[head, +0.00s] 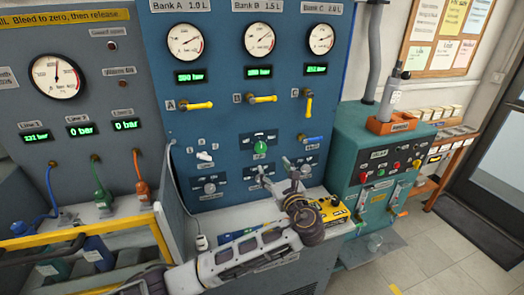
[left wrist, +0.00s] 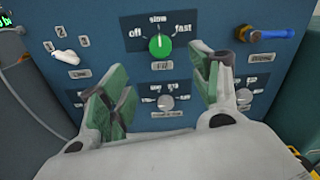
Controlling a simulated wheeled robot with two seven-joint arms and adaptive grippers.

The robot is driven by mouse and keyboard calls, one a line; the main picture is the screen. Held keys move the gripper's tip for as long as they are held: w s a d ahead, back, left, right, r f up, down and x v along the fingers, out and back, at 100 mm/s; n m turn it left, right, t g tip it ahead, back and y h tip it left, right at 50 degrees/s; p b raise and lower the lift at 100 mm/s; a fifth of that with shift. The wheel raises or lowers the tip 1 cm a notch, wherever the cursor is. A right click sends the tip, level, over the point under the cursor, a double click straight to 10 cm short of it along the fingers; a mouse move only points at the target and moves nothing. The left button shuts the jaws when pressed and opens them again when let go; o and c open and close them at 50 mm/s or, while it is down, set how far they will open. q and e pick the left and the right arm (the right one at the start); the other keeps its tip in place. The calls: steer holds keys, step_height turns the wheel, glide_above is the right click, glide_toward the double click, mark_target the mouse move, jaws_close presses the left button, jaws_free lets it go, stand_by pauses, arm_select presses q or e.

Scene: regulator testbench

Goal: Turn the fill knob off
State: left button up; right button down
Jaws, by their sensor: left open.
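The fill knob is a round green knob (head: 261,148) on the blue panel under the gauges. It also shows in the left wrist view (left wrist: 160,44), with off, slow and fast marks around it. Its white pointer line stands about upright, toward slow. My left gripper (head: 287,172) is in front of the panel, a little below and right of the knob in the head view. In the left wrist view its two green-padded fingers (left wrist: 152,85) are spread wide and empty, with the knob above and between them. My right gripper is not in view.
Near the knob are a white selector lever (left wrist: 64,56), a blue-handled valve (left wrist: 265,33) and a grey knob (left wrist: 166,102) below. Yellow valve handles (head: 197,105) sit higher up. A yellow device (head: 334,208) lies on the ledge. A green cabinet (head: 345,145) stands at right.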

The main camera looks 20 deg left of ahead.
mark_target(261, 148)
arm_select(q)
steer(key=p+x, duration=0.1)
steer(key=x, duration=1.2)
steer(key=shift+w+a, duration=0.25)
steer(key=shift+c, duration=0.3)
steer(key=c, duration=1)
